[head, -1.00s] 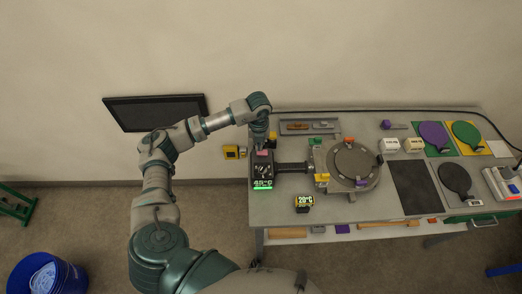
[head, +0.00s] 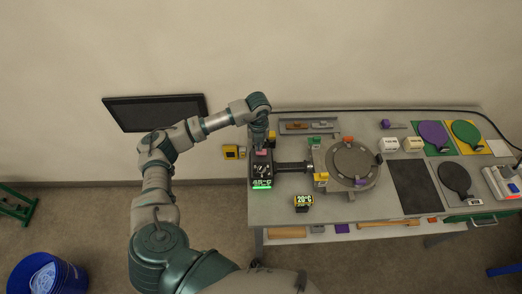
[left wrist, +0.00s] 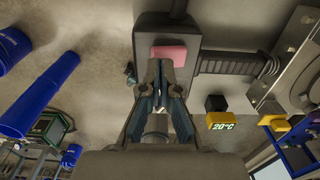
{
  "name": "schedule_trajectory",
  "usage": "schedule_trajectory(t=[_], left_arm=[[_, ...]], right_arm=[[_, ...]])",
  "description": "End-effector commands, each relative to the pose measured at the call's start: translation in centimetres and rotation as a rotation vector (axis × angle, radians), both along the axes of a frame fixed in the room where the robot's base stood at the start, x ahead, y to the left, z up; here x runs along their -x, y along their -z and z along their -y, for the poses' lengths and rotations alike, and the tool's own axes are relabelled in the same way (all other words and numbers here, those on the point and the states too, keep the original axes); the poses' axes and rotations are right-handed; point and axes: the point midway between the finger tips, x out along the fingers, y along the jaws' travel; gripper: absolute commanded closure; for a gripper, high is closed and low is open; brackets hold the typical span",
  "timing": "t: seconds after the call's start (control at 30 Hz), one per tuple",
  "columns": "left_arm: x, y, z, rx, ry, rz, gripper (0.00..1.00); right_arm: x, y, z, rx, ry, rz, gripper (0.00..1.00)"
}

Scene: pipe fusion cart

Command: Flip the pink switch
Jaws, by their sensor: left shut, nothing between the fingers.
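The pink switch (left wrist: 168,53) is a rounded pink block on top of the dark control box, seen near the top middle of the left wrist view. In the head view the pink switch (head: 262,152) is small, at the back of the black box (head: 261,173) with its lit display. My left gripper (left wrist: 159,64) is shut and empty, with its fingertips at the near edge of the switch; I cannot tell whether they touch it. In the head view my left gripper (head: 258,143) points down over the back of the box. My right gripper is not in view.
A thick grey rod (head: 290,167) joins the box to the round clamp plate (head: 351,164) on its right. A small 20°C display (head: 303,202) stands at the table's front edge. A yellow wall box (head: 231,152) is left of the table. Paddles and small blocks lie further right.

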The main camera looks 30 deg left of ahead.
Motion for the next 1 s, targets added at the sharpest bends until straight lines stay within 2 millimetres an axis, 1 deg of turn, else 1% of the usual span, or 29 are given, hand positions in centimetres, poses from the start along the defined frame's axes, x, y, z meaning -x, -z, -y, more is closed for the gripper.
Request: schedule_trajectory(t=[0.2,0.43,0.63,0.87,1.0], left_arm=[[0.0,0.5,-0.4,0.004,-0.001,0.0,1.0],[0.0,0.9,-0.5,0.004,-0.001,0.0,1.0],[0.0,1.2,-0.4,0.004,-0.001,0.0,1.0],[0.0,1.4,-0.2,0.002,-0.001,0.0,1.0],[0.0,1.7,-0.2,0.002,0.0,0.0,1.0]], right_arm=[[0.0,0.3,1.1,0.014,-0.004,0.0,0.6],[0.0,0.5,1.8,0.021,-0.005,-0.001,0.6],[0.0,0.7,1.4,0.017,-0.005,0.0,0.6],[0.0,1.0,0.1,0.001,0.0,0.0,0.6],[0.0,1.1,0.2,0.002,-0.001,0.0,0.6]])
